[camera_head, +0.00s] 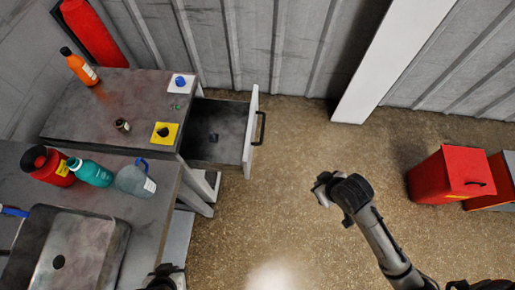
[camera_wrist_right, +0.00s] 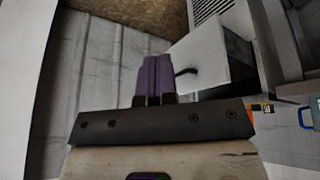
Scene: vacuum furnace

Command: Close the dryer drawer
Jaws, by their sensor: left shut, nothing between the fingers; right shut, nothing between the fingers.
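The dryer drawer (camera_head: 215,135) is pulled out to the right from under the dark worktop in the head view. Its white front panel (camera_head: 250,132) has a dark handle (camera_head: 261,128) facing right, and a small dark item lies inside. In the right wrist view, a pale front (camera_wrist_right: 208,57) with a dark handle (camera_wrist_right: 186,71) shows beyond the fingers. My right gripper (camera_wrist_right: 155,62) is shut and empty, with no contact with the handle visible. My left gripper (camera_head: 166,271) is shut at the bottom edge of the head view, partly cut off, away from the drawer.
An orange bottle (camera_head: 79,67) and small items stand on the dark worktop (camera_head: 95,115). A red container, teal bottle and clear jug (camera_head: 135,180) stand near the sink (camera_head: 75,250). A red bin (camera_head: 448,177) stands at right. The floor right of the drawer is clear.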

